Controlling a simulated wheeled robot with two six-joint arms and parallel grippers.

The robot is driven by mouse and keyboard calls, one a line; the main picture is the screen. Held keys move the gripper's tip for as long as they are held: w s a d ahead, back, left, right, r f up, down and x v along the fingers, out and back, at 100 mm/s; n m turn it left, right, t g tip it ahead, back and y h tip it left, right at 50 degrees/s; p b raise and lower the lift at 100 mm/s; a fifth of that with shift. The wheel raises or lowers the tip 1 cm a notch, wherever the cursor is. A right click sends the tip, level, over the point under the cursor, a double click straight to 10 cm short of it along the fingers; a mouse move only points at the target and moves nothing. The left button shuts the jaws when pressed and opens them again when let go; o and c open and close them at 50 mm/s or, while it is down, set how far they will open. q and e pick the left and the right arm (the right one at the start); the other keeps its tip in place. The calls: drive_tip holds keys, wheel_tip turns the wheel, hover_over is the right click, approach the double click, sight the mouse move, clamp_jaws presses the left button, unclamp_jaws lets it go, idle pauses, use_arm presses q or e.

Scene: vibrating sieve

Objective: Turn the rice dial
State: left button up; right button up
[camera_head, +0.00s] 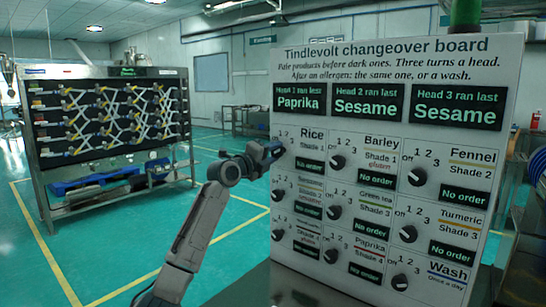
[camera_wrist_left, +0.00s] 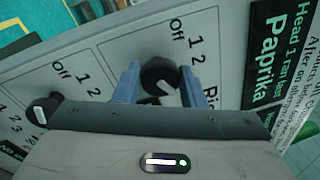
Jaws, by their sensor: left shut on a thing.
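The changeover board (camera_head: 400,60) stands upright on the right in the head view, with rows of black dials. The rice dial (camera_wrist_left: 158,75) is the top-left one, under the "Rice" label; in the head view my gripper covers it. My left gripper (camera_head: 272,151) reaches it from the left. In the left wrist view my left gripper (camera_wrist_left: 160,86) has its two blue fingers on either side of the black knob, shut on it. A white mark shows on the knob, but I cannot tell which number it points to. The rice display reads "No order". My right gripper is in neither view.
The barley dial (camera_head: 338,162) is just right of the rice dial; another dial (camera_wrist_left: 40,112) is close by in the left wrist view. A panel with crossed linkages (camera_head: 110,115) stands at the left. Green floor (camera_head: 120,235) lies open between.

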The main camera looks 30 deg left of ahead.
use_arm(q)
drive_tip(key=shift+f, duration=0.15)
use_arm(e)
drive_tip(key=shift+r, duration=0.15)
use_arm(q)
drive_tip(key=o, duration=1)
drive_tip(key=shift+s, duration=0.1)
drive_tip(key=shift+s, duration=0.25)
drive_tip(key=shift+s+a+f+b, duration=0.2)
drive_tip(key=shift+s+b, duration=0.3)
drive_tip(key=shift+s, duration=1.15)
drive_tip(key=shift+s+a+f+b, duration=0.15)
drive_tip(key=shift+s+a+b, duration=0.25)
drive_tip(key=shift+s, duration=1.3)
drive_tip(key=shift+s+a+f+b, duration=0.15)
drive_tip(key=shift+s+b, duration=0.4)
drive_tip(key=shift+s, duration=1.1)
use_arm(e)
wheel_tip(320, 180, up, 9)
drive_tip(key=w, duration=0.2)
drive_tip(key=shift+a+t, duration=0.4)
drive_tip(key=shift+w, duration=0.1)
